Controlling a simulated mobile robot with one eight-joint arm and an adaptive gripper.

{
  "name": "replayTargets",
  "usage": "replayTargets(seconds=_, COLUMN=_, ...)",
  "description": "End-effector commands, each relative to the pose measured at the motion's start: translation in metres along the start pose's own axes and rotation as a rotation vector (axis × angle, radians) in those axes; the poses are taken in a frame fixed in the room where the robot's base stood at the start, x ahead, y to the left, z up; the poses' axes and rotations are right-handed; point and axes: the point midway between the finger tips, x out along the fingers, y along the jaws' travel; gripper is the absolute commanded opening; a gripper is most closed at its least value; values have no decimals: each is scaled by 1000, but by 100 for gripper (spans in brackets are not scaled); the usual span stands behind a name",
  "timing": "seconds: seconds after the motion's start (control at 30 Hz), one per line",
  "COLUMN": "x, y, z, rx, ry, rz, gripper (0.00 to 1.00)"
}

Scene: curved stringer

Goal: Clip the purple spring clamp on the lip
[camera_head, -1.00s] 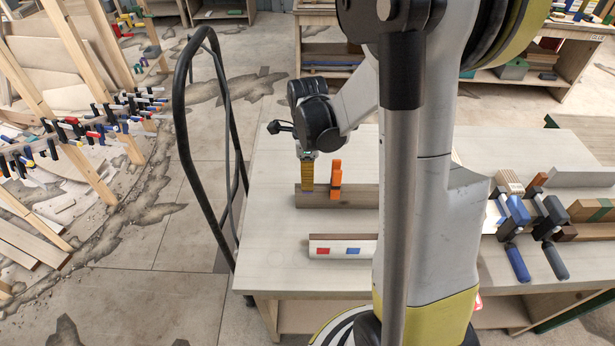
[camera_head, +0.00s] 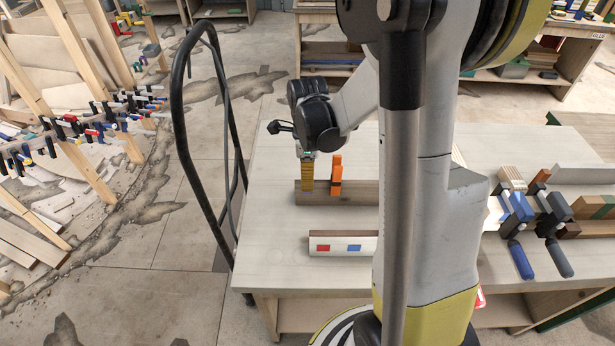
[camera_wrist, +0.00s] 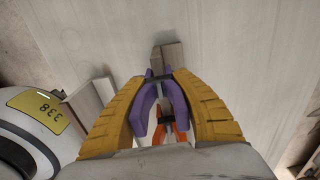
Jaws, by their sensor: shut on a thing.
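My gripper (camera_head: 308,188) is at the left part of the brown curved stringer (camera_head: 358,193) on the table, just left of an upright orange spring clamp (camera_head: 336,178). In the wrist view my gripper's yellow fingers (camera_wrist: 163,108) are shut on the purple spring clamp (camera_wrist: 143,112), one finger against each handle. The purple clamp's dark jaw end is close to the stringer's end (camera_wrist: 168,58); I cannot tell whether its jaws grip the lip. The orange clamp (camera_wrist: 172,130) shows between the purple handles. In the head view the fingers mostly hide the purple clamp.
A pale board (camera_head: 342,246) with red and blue patches lies in front of the stringer. Blue and black clamps (camera_head: 520,220) and wood blocks lie at the table's right. A black tube rail (camera_head: 180,130) stands left of the table. The table's left area (camera_head: 268,215) is clear.

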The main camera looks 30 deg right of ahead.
Motion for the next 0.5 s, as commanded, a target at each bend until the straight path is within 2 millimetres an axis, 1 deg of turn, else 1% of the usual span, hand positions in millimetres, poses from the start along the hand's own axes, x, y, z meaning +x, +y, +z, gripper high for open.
replayTargets(seconds=0.13, x=7, y=0, z=0, rx=0, ry=0, rz=0, gripper=0)
replayTargets(seconds=0.4, x=7, y=0, z=0, rx=0, ry=0, rz=0, gripper=0)
replayTargets(seconds=0.43, x=7, y=0, z=0, rx=0, ry=0, rz=0, gripper=35)
replayTargets(seconds=0.5, x=7, y=0, z=0, rx=0, ry=0, rz=0, gripper=55)
